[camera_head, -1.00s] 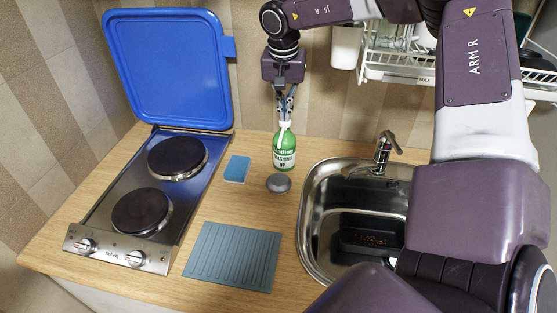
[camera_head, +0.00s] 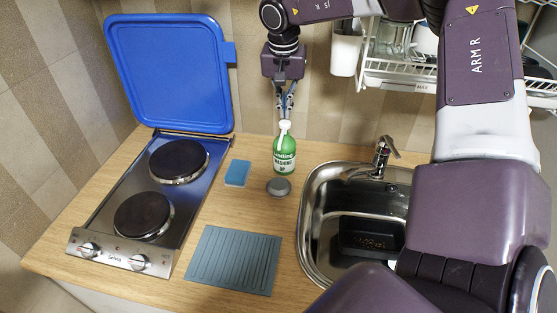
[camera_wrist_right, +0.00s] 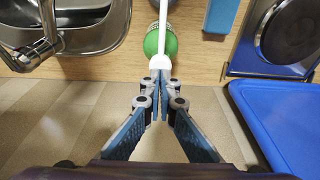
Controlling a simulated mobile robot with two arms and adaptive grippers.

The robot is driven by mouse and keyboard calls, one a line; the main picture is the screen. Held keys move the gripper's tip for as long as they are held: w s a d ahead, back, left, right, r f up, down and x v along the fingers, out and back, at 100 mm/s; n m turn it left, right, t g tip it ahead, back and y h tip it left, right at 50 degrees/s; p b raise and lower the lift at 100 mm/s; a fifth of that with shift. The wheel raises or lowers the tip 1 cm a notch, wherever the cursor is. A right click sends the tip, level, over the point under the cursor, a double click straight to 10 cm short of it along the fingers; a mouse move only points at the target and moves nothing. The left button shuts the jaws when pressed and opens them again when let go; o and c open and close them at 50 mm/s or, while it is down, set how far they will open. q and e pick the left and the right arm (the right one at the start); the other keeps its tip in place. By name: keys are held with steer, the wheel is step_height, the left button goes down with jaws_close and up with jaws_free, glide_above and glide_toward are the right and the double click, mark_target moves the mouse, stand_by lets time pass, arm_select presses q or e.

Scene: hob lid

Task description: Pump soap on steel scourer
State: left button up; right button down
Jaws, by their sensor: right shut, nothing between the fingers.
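The green soap bottle (camera_head: 285,157) with a white pump head (camera_head: 285,126) stands upright on the counter, left of the sink. The steel scourer (camera_head: 279,186), a grey round pad, lies on the counter just in front of it. My right gripper (camera_head: 286,115) points down directly above the pump head, shut and empty. In the right wrist view its fingertips (camera_wrist_right: 160,76) are close to the pump head (camera_wrist_right: 158,63), with the green bottle (camera_wrist_right: 161,43) below; I cannot tell if they touch. The scourer cannot be made out there. My left gripper is not in view.
A blue sponge (camera_head: 237,173) lies left of the bottle. A two-plate hob (camera_head: 130,243) with its blue lid (camera_head: 170,70) raised is at left. A grey ribbed mat (camera_head: 235,260) lies in front. The sink (camera_head: 312,225) with tap (camera_head: 382,155) is at right, under a dish rack (camera_head: 400,78).

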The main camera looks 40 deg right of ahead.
steer(key=shift+r, duration=0.1)
steer(key=shift+r+p, duration=2.1)
steer(key=shift+r, duration=0.8)
